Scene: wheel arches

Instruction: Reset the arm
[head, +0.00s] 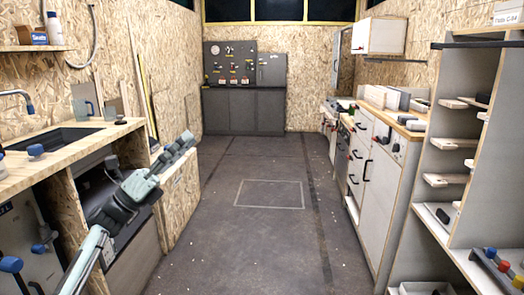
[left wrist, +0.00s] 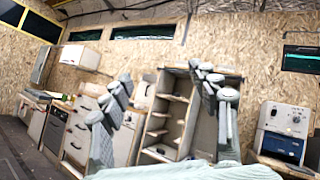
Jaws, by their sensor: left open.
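My left arm (head: 103,228) reaches up from the bottom left of the head view. My left gripper (head: 182,146) is at its far end, in front of the wooden cabinet side at the left counter's end. In the left wrist view the two grey jointed fingers of the left gripper (left wrist: 165,90) stand well apart. Nothing shows between them except the distant shelves and wall. The gripper is open and empty. My right gripper is in neither view.
White cabinets (head: 372,165) and an open shelf unit (head: 446,150) line the right. A grey cabinet (head: 243,110) stands at the back. The middle floor (head: 268,220) is clear.

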